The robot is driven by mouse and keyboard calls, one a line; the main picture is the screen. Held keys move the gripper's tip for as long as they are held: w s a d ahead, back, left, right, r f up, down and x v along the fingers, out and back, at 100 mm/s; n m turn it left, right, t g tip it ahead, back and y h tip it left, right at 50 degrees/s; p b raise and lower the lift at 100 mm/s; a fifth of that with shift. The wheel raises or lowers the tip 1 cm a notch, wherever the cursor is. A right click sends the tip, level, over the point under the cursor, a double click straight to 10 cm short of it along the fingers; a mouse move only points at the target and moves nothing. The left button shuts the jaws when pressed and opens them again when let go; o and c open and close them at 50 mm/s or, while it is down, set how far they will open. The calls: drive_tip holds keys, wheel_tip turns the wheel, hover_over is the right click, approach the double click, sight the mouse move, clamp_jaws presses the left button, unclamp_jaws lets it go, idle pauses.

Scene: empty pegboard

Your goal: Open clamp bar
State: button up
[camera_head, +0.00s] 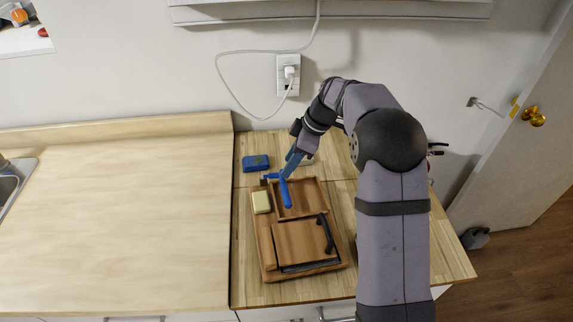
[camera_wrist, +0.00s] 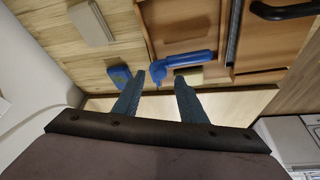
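The blue clamp bar (camera_head: 286,192) lies at the back of a brown wooden board (camera_head: 263,250), its handle pointing toward the front. In the wrist view the blue bar (camera_wrist: 190,59) runs to the right, with its bent end just beyond my fingertips. My gripper (camera_head: 289,172) reaches down from the back right to the bar's far end. In the wrist view my gripper (camera_wrist: 160,78) is open, with a clear gap between its two blue-grey fingers. The bent blue end shows in that gap. I cannot tell whether either finger touches it.
A black handle (camera_head: 325,234) stands on the board's right part. A pale yellow block (camera_head: 261,202) sits at the board's left edge. A small blue box (camera_head: 256,162) lies behind the board. The wall outlet (camera_head: 288,75) has a hanging cable. The left counter (camera_head: 115,220) is clear.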

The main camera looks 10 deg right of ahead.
drive_tip(key=shift+p+x, duration=0.4)
drive_tip(key=shift+x, duration=1.05)
clamp_jaws()
drive_tip(key=shift+a+r, duration=0.1)
